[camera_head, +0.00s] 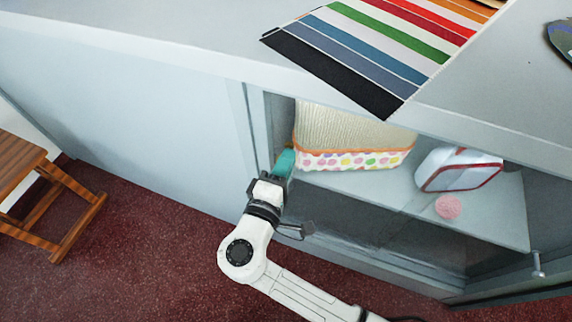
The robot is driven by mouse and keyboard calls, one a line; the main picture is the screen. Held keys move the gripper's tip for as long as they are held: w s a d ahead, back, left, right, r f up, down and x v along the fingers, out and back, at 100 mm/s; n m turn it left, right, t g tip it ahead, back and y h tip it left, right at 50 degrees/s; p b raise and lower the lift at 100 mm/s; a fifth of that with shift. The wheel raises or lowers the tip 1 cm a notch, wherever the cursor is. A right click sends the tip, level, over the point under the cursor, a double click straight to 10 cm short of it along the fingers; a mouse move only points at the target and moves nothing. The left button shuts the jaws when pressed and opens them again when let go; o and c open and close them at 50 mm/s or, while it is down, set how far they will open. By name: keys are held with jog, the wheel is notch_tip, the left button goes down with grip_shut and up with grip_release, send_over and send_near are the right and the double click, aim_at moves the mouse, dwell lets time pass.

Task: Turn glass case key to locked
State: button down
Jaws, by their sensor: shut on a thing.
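The glass case (478,219) is the open-looking front of the grey counter, with a shelf inside. My gripper (277,177) is at the left end of this front, pointing up and away. Its jaws are closed on a small teal piece (285,161) beside the left frame. I cannot tell whether this piece is the case key, as the jaws hide its lower end. A small silvery knob or key-like part (538,264) stands at the lower right of the case, well apart from my gripper. Its turn position cannot be read.
A ribbed basket (353,130) with a dotted band, a white bag with red trim (458,169) and a pink round thing (448,206) are in the case. A wooden stool (70,200) stands left on the dark red floor.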

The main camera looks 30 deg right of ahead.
jog(key=shift+f, duration=0.1)
dwell(0.3)
jog(key=c, duration=1.3)
grip_release()
jog(key=shift+o, duration=0.2)
jog(key=v, duration=1.1)
jog(key=shift+p, duration=0.3)
